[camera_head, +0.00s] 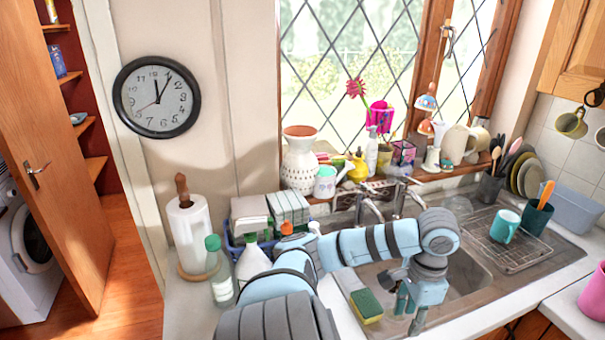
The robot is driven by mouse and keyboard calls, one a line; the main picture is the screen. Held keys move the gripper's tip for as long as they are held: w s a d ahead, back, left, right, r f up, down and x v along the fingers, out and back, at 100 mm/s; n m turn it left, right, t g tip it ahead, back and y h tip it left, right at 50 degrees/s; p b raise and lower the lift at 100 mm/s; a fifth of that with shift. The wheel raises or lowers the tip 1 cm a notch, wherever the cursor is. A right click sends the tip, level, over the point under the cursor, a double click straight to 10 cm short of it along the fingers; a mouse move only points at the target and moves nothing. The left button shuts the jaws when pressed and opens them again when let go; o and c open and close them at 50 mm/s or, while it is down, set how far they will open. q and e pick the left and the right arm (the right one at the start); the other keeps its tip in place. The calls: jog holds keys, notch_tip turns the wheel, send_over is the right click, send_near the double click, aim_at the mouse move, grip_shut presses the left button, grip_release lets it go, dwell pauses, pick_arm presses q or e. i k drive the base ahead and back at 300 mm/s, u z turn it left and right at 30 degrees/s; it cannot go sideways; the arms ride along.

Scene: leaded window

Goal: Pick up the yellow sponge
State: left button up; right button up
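The yellow sponge (367,306) has a green top and yellow sides. It lies on the left edge of the sink, near the front of the counter. My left gripper (409,310) points down over the sink, just to the right of the sponge and apart from it. Its fingers look spread, with nothing between them. My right gripper is not in the view.
The sink basin (466,275) lies behind and right of the gripper, with a faucet (400,200) at its back. A drying rack (512,248) holds a teal mug (504,226). Bottles (219,272) and a paper towel roll (190,236) stand to the left.

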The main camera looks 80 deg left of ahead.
aim_at(368, 310)
jog(key=k, duration=0.8)
jog(key=u, duration=0.5)
jog(key=i, duration=1.05)
jog(key=u, duration=0.35)
